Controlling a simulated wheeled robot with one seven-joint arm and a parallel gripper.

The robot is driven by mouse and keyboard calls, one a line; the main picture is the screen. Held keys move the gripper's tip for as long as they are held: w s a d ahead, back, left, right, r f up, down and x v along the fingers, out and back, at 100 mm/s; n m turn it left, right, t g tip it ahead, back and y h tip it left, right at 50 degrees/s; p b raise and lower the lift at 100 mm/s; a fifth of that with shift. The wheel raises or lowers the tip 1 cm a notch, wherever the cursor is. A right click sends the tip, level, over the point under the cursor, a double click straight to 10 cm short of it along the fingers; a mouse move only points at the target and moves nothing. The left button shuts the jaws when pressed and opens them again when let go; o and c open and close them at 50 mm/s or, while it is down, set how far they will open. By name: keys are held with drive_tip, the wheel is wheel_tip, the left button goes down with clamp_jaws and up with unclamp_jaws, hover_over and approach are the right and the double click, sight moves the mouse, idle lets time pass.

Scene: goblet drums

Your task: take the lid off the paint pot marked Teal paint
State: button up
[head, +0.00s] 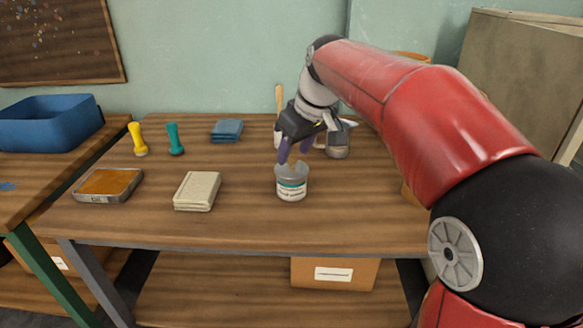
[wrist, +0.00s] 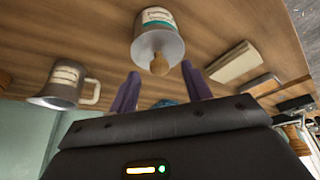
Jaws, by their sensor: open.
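A small paint pot (head: 291,188) with a white label and a teal band stands upright on the wooden table. Its label is too small to read surely. A grey lid (wrist: 172,48) with a round wooden knob (wrist: 159,66) sits on it. My gripper (head: 296,151) is open, its purple fingers pointing down just above the pot. In the wrist view the knob appears between the fingertips (wrist: 159,78); I cannot tell whether they touch it.
A labelled mug (wrist: 62,84) stands behind the pot, partly hidden by my gripper in the head view. The table front is clear.

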drive_tip(key=shift+x, duration=0.85)
drive_tip(key=shift+r, duration=0.1)
drive_tip(key=shift+c, duration=0.5)
clamp_jaws()
